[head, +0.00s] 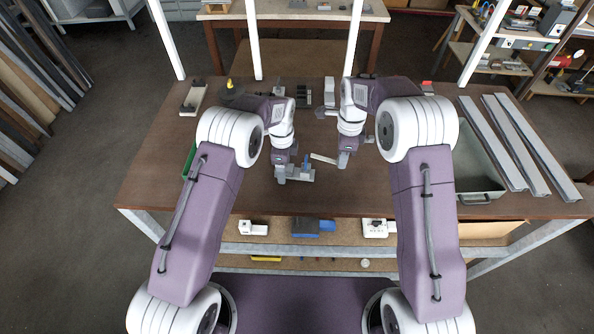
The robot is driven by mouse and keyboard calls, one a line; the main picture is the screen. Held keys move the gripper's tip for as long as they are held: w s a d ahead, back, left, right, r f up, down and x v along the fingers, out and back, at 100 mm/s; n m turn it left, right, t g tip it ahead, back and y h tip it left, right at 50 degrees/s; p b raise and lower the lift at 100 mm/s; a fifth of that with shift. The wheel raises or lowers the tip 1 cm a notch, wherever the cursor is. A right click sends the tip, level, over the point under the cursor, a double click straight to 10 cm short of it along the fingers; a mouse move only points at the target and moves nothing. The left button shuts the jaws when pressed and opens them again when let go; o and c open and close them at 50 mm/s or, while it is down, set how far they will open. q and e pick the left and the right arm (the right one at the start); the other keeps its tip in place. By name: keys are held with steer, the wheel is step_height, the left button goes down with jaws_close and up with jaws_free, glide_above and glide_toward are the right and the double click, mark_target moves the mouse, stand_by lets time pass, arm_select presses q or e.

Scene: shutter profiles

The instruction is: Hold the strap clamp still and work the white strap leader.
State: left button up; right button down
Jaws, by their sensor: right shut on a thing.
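The strap clamp (301,174), a small grey base with a blue upright part, sits on the brown bench between my two arms. My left gripper (281,174) points down at the clamp's left end; its fingers are too small and too covered to show whether they are open or shut. The white strap leader (322,158) is a short pale strip running from near the clamp's right side to my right gripper (343,161). My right gripper is shut on the leader's right end. Whether the leader's left end touches the clamp cannot be told.
Small fixtures (303,97) stand along the back of the bench. A grey-green tray (481,198) and several long grey profiles (521,145) lie at the right. A green bin (188,161) is partly hidden behind my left arm. The bench front between my arms is clear.

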arm_select(q)
steer(key=shift+r+p, duration=2.7)
steer(key=shift+r, duration=0.9)
arm_select(e)
steer(key=shift+r, duration=2.7)
arm_select(q)
steer(key=shift+f, duration=0.1)
arm_select(e)
steer(key=shift+f, duration=0.1)
